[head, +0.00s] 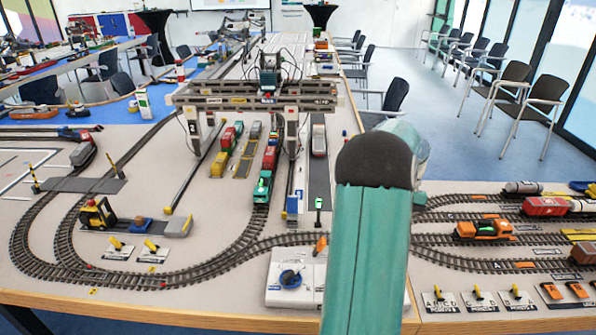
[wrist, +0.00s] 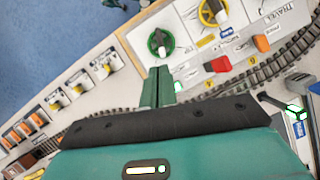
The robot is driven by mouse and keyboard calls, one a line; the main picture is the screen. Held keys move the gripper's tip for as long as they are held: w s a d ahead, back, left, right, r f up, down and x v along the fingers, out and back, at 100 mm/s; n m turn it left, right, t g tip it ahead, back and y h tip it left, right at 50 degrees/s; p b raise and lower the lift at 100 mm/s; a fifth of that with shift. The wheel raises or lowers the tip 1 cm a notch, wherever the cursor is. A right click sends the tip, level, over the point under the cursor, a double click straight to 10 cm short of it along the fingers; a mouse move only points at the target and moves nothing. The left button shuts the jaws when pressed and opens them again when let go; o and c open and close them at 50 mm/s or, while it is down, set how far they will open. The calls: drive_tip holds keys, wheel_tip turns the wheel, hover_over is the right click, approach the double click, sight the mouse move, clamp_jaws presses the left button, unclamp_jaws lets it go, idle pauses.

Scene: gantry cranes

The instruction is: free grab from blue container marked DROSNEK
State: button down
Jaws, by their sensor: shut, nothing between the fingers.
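My gripper (wrist: 158,76) shows in the wrist view with its two teal fingers together and nothing between them. It is over the front table, its tips next to a round green control knob. In the head view my arm covers the space in front of it and the fingers cannot be made out. A small blue container (head: 293,209) stands by the right leg of the gantry crane (head: 258,99) in the head view. A blue block also shows at the right edge of the wrist view (wrist: 300,128). I cannot read the name DROSNEK on either, and no grab is clear.
A white control panel (head: 296,278) with a blue knob stands at the table's front. Curved tracks (head: 150,275) run around the crane, with a train (head: 263,186) beneath it. More trains, including an orange locomotive (head: 484,229), and labelled switches (head: 478,298) lie at the right.

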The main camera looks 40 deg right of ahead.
drive_tip(key=m, duration=0.1)
drive_tip(key=m+t+y, duration=0.1)
drive_tip(key=m+t, duration=0.6)
drive_tip(key=m, duration=0.6)
approach(318, 249)
drive_tip(key=s+d+r, duration=0.2)
drive_tip(key=s+d, duration=0.1)
drive_tip(key=d, duration=0.2)
drive_tip(key=shift+a, duration=0.2)
drive_tip(key=shift+w, duration=0.1)
drive_tip(key=x, duration=1)
drive_tip(key=shift+a+r, duration=0.1)
drive_tip(key=shift+w+r, duration=0.1)
drive_tip(key=shift+w+a+r, duration=0.1)
drive_tip(key=shift+r, duration=0.05)
